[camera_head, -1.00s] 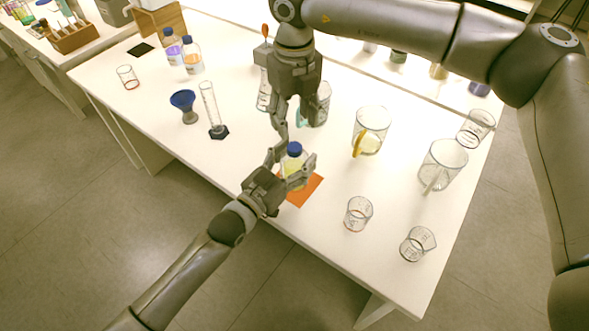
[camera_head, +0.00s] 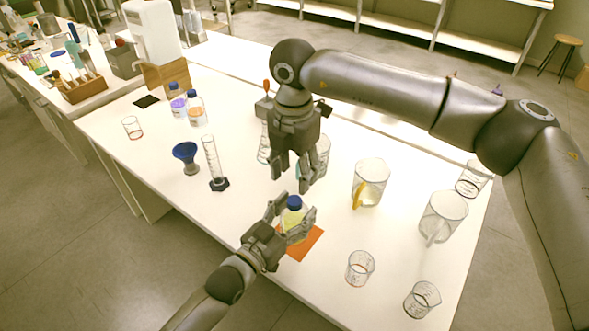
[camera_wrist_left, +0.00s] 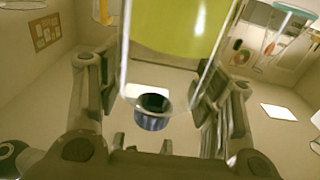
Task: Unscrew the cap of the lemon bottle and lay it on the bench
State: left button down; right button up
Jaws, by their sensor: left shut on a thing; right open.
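The lemon bottle (camera_head: 292,218), clear with yellow liquid, stands upright over an orange mat (camera_head: 306,245) and carries a blue cap (camera_head: 294,202). My left gripper (camera_head: 293,218) is shut around its body; I cannot tell whether its base touches the mat. The left wrist view shows the yellow liquid (camera_wrist_left: 178,22) between the fingers and the blue cap (camera_wrist_left: 152,120) inverted in that picture. My right gripper (camera_head: 291,184) points down just above the cap, open and empty, seemingly apart from it. The white bench (camera_head: 240,225) lies underneath.
A blue funnel (camera_head: 186,153) and a graduated cylinder (camera_head: 214,165) stand to the left. Large beakers (camera_head: 371,180) (camera_head: 443,215) and small beakers (camera_head: 360,266) (camera_head: 422,298) stand to the right. Glassware behind my right gripper is partly hidden. Bare bench lies between the cylinder and my left gripper.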

aim_at(294, 200)
jog(key=m, duration=0.9)
jog(key=shift+f, duration=4)
